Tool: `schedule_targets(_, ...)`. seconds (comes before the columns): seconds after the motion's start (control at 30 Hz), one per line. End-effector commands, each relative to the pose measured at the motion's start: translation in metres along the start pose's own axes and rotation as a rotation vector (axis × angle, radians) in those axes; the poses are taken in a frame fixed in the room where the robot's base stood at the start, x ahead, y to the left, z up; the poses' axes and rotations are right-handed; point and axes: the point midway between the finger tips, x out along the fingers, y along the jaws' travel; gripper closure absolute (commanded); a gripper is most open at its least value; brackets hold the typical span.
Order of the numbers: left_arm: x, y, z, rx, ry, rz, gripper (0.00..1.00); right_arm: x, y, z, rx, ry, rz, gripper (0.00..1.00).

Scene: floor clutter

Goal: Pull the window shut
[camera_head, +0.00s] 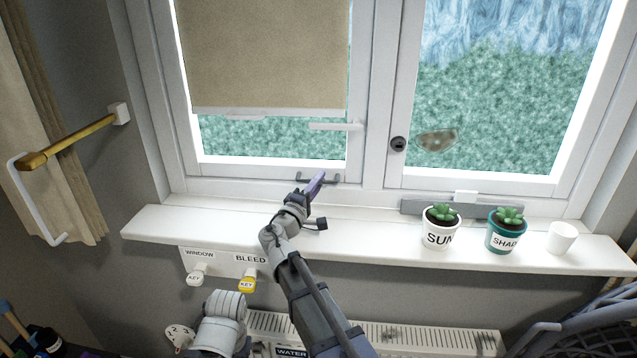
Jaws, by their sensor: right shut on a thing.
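The window has a left sash (262,168) with a beige blind (265,55) drawn partly down over it. A white lever handle (335,126) on the sash's right side lies horizontal. A small dark grey pull (331,180) sits on the sash's bottom rail. I cannot tell whether a gap stands open around the sash. My right gripper (316,184) reaches up over the sill and is shut at the pull; its fingers hide part of it. My left gripper is not in view.
The sill (360,232) holds a white SUN pot (438,238), a teal SHADE pot (505,242) and a white cup (562,238) at right. Below are hanging keys (248,284), a radiator (420,338) and its valve (222,318). A curtain (55,130) hangs left.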

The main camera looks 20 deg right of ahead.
Motion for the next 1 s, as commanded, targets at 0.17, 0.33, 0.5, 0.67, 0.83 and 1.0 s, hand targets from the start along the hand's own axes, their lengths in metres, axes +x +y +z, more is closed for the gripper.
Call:
schedule_targets(0.17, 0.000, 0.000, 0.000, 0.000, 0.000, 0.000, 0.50, 0.000, -0.001, 0.000, 0.001, 0.001, -0.002, 1.00)
schedule_targets(0.33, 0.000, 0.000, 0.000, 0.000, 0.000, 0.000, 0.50, 0.000, -0.001, 0.000, 0.001, 0.001, -0.002, 1.00)
schedule_targets(0.5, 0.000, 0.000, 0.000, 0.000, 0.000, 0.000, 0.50, -0.001, -0.001, 0.000, 0.001, 0.002, -0.002, 1.00)
schedule_targets(0.67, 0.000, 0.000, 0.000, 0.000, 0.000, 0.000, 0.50, -0.009, 0.001, 0.000, -0.001, -0.013, -0.001, 1.00)
schedule_targets(0.83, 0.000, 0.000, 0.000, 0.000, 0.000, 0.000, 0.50, -0.012, 0.002, 0.002, -0.003, -0.028, 0.000, 1.00)
schedule_targets(1.0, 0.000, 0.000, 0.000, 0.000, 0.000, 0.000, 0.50, -0.012, 0.002, 0.002, -0.004, -0.028, 0.001, 0.70)
